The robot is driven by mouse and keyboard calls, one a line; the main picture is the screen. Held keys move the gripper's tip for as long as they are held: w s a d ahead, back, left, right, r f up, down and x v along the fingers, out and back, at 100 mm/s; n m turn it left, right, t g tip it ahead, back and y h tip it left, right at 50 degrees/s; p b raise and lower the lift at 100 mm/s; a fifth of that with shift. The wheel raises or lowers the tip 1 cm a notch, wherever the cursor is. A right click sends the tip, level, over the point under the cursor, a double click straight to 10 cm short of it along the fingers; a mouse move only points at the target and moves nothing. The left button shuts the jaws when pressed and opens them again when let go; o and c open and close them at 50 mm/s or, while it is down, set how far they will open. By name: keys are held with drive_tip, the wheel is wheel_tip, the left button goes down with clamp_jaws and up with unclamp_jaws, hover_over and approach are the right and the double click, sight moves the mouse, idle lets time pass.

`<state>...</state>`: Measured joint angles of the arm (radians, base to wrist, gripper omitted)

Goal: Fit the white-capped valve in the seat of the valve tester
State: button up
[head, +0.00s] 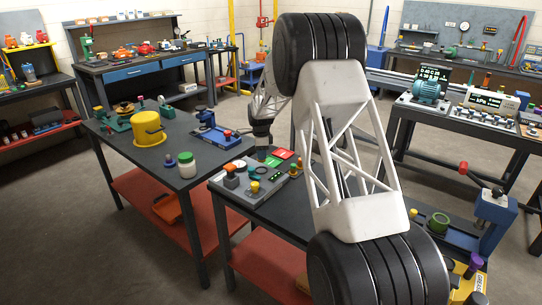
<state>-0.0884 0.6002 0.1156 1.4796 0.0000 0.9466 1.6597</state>
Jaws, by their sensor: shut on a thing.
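My gripper (262,152) is small and dark in the head view, low over the back edge of a grey panel on the front middle table. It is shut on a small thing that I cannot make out. The panel (238,192) has a red square, a green square, a row of green lights and several coloured knobs or caps; it may be the valve tester. I cannot make out the seat or tell whether the held thing touches it. I cannot clearly identify the white-capped valve.
A yellow bucket-like container (147,131) and a blue vise-like device (211,130) stand on the left table (122,157). My own arm hides much of the front table's right part. A blue press-like machine (494,222) stands at right. The left table's front has free room.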

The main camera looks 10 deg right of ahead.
sight(261, 170)
drive_tip(key=shift+f, duration=0.15)
idle(0.4)
drive_tip(key=shift+f, duration=1.7)
drive_tip(key=shift+a+f, duration=0.1)
drive_tip(key=shift+f, duration=0.7)
idle(2.3)
drive_tip(key=o, duration=1.1)
drive_tip(key=shift+c, duration=0.2)
drive_tip(key=shift+r, duration=0.15)
drive_tip(key=shift+r, duration=3.1)
